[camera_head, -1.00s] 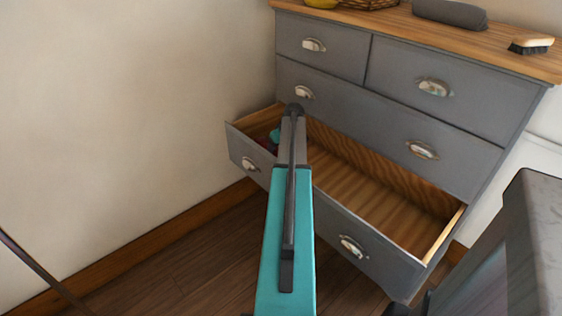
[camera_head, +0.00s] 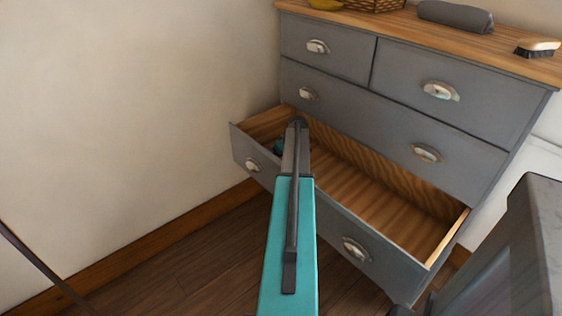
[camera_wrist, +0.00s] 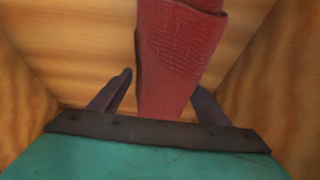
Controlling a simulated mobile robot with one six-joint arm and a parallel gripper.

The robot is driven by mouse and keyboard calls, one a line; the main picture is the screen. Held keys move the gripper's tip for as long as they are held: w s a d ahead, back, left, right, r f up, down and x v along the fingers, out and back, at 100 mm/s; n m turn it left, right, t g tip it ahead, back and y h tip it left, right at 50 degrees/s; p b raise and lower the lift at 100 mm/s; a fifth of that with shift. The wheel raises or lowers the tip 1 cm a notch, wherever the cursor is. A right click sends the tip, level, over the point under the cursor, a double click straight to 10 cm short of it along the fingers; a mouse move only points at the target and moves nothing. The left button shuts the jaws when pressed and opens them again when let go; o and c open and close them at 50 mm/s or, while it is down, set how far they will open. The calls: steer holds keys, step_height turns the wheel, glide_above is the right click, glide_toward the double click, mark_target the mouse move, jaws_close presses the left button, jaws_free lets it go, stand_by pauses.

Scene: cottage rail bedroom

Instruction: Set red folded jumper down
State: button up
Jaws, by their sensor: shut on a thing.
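The red folded jumper (camera_wrist: 180,45) fills the upper middle of the wrist view, standing up between the fingers of my gripper (camera_wrist: 164,88). My gripper is shut on it. Both are inside the open bottom drawer (camera_head: 341,225) of a grey dresser, towards the drawer's left end. In the head view a bit of my teal gripper (camera_head: 279,147) shows behind my arm, and the jumper is hidden. Wooden drawer walls flank the jumper in the wrist view. I cannot tell whether its lower end touches the drawer floor.
The drawer's right part (camera_head: 395,205) is empty. The drawers above are shut. On the dresser top are a grey rolled cloth (camera_head: 455,16), a brush (camera_head: 537,47), a basket (camera_head: 375,4) and a yellow item (camera_head: 325,3). A wall (camera_head: 130,100) stands close on the left.

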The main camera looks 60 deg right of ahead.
steer(key=o, duration=1.2)
steer(key=shift+f, duration=0.1)
steer(key=shift+c, duration=0.2)
steer(key=v, duration=1.2)
steer(key=shift+r, duration=0.3)
